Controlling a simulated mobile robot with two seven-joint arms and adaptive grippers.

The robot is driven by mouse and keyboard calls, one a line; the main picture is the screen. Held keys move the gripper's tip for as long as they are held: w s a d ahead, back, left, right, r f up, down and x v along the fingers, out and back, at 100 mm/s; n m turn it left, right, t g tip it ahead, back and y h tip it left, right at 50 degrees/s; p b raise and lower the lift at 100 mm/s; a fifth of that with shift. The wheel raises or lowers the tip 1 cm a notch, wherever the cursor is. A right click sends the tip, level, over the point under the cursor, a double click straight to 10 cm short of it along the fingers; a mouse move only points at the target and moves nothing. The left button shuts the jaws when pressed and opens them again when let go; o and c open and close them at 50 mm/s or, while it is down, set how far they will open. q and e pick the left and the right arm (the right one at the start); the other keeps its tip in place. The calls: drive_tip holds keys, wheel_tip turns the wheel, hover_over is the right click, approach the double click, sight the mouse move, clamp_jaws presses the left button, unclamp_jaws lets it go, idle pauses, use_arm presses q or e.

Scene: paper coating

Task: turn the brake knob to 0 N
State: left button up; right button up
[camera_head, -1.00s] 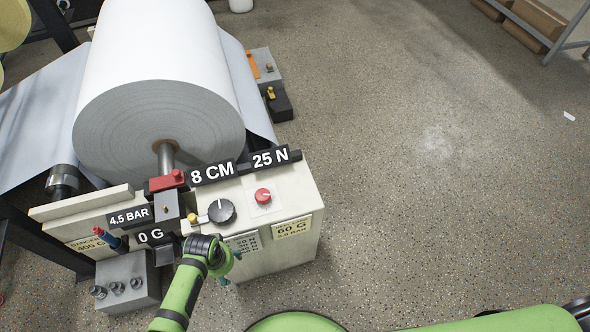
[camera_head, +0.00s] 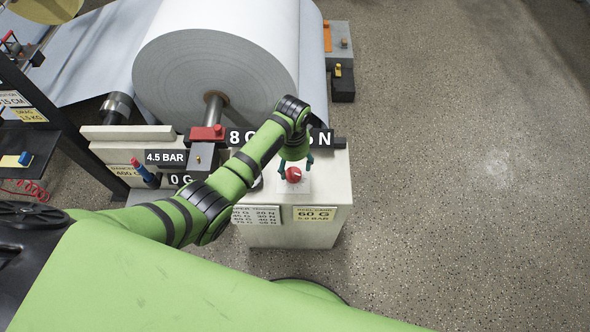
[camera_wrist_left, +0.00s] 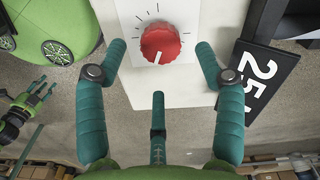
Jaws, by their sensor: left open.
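The red knob (camera_head: 293,174) sits on a pale plate on top of the cream cabinet, below the "N" sign, whose number my arm partly hides. In the left wrist view, the red knob (camera_wrist_left: 160,43) has a white mark pointing down and dark ticks around its upper left. The sign (camera_wrist_left: 258,80) beside it reads 25. My left gripper (camera_head: 295,165) is open over the red knob. In the left wrist view, the fingers of my left gripper (camera_wrist_left: 160,60) stand on both sides of the knob, apart from it, with a third finger below.
A large white paper roll (camera_head: 215,90) stands behind the cabinet (camera_head: 325,181). My right gripper (camera_wrist_left: 35,97) shows small at the left of the wrist view. The floor on the right is clear.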

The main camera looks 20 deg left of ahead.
sight(294, 173)
use_arm(q)
wheel_tip(294, 173, down, 4)
drive_tip(key=shift+f+b, duration=0.25)
drive_tip(key=shift+b, duration=0.2)
drive_tip(key=c, duration=1.1)
drive_tip(key=shift+c, duration=0.2)
drive_tip(key=shift+d, duration=0.1)
